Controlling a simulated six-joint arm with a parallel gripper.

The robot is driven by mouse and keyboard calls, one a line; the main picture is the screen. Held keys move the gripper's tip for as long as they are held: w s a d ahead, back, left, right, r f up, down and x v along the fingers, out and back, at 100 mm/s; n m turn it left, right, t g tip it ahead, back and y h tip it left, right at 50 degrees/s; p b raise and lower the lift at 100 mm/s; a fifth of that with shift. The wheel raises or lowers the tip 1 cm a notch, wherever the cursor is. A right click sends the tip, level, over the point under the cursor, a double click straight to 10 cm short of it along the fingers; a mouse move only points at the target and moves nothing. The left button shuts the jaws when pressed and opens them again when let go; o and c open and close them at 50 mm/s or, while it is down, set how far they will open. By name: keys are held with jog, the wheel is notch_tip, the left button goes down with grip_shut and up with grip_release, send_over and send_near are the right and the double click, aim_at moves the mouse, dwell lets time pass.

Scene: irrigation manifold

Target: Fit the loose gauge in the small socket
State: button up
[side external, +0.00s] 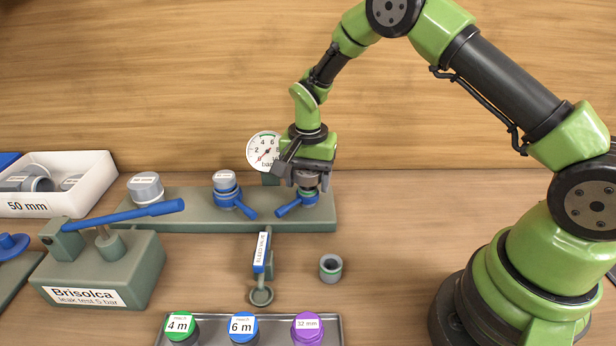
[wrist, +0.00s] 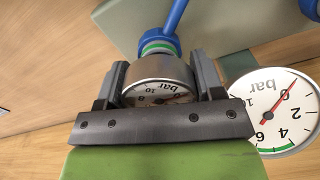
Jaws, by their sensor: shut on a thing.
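My gripper (side external: 308,178) is over the right end of the green-grey manifold (side external: 200,218), pointing down. In the wrist view its jaws (wrist: 158,88) are shut on a round metal-cased gauge (wrist: 158,68) with a white "bar" dial. The gauge is in line with a socket that has a blue collar and lever (side external: 290,207); the collar also shows in the wrist view (wrist: 160,48), with a green ring against the gauge's far edge. The jaws hide much of the gauge in the side view. I cannot tell how deep it sits.
A larger fixed gauge (side external: 264,148) stands behind the gripper. Grey caps (side external: 224,180) top the other manifold ports. A bleed valve (side external: 262,255) and a loose grey fitting (side external: 330,267) are in front. A tray (side external: 335,325) of coloured caps, a leak-test block (side external: 105,265) and a white bin (side external: 95,180) surround it.

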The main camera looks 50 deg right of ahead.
jog(key=shift+f, duration=0.75)
dwell(0.4)
jog(key=o, duration=1)
jog(key=shift+w+r, duration=0.1)
jog(key=shift+w+r, duration=0.1)
jog(key=shift+r, duration=1.5)
jog(key=shift+o, duration=0.7)
jog(key=shift+r, duration=1.85)
jog(key=shift+s, duration=0.2)
